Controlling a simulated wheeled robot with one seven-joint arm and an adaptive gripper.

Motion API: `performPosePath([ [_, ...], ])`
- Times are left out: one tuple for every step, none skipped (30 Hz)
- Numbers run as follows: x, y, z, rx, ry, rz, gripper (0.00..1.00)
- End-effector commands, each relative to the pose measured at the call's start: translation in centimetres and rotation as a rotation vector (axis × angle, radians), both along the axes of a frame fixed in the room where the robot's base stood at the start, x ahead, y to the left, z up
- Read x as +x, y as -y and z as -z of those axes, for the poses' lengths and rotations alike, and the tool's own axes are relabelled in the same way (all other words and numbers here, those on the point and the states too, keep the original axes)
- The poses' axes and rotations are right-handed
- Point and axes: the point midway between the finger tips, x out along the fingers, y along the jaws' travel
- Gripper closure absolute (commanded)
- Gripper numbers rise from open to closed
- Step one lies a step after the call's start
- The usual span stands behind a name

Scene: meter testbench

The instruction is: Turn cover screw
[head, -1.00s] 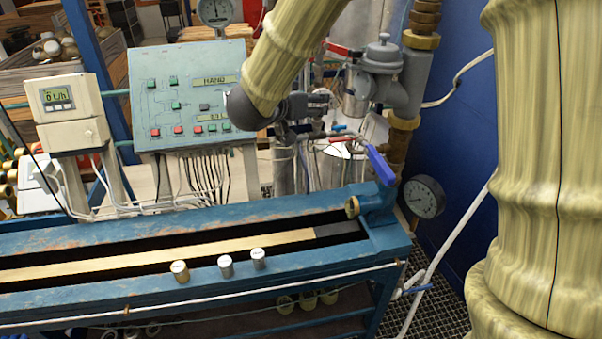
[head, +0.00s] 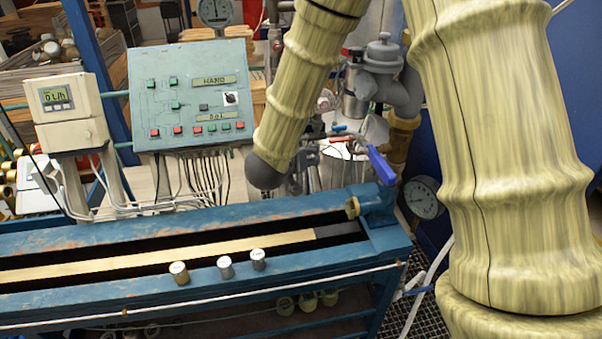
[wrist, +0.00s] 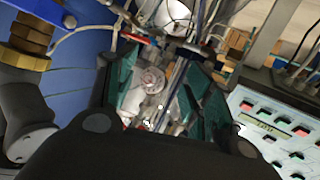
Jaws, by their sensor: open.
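No part in view can be clearly made out as the cover screw. In the wrist view my gripper (wrist: 160,75) is open, with its teal-padded fingers apart. A small round pale fitting (wrist: 152,80) shows between the fingers, beyond them; nothing is visibly held. A similar round fitting (head: 325,101) shows in the head view, just right of my forearm. A grey pipe fitting with a domed cap (head: 382,56) stands to the right of my forearm. In the head view my fingers are mostly hidden behind my arm, above the back of the blue bench.
A control panel (head: 195,95) stands left of my arm. Pipes crowd the back.

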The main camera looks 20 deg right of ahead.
Motion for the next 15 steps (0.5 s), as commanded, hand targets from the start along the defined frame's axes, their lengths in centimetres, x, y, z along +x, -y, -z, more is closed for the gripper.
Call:
performPosePath([
  [-0.1, -0.1, 0.9, 0.002, -0.01, -0.009, 0.48],
  [-0.2, -0.1, 1.3, 0.004, -0.014, -0.014, 0.48],
  [-0.3, -0.2, 1.8, 0.006, -0.019, -0.022, 0.48],
  [-0.3, -0.2, 2.2, 0.007, -0.023, -0.027, 0.48],
  [-0.4, -0.3, 2.6, 0.009, -0.027, -0.031, 0.48],
  [-0.5, -0.4, 3.1, 0.011, -0.032, -0.038, 0.48],
  [-0.5, -0.4, 3.4, 0.012, -0.036, -0.044, 0.48],
  [-0.6, -0.4, 3.7, 0.014, -0.04, -0.048, 0.48],
  [-0.7, -0.5, 4.1, 0.016, -0.044, -0.052, 0.48],
  [-0.7, -0.5, 4.3, 0.018, -0.046, -0.055, 0.48],
  [-0.7, -0.6, 4.5, 0.019, -0.047, -0.058, 0.48],
  [-0.8, -0.6, 4.7, 0.02, -0.05, -0.062, 0.48],
  [-0.8, -0.6, 4.9, 0.021, -0.051, -0.064, 0.48],
  [-0.8, -0.7, 5.0, 0.021, -0.052, -0.065, 0.48],
  [-0.9, -0.7, 5.1, 0.022, -0.054, -0.068, 0.48],
])
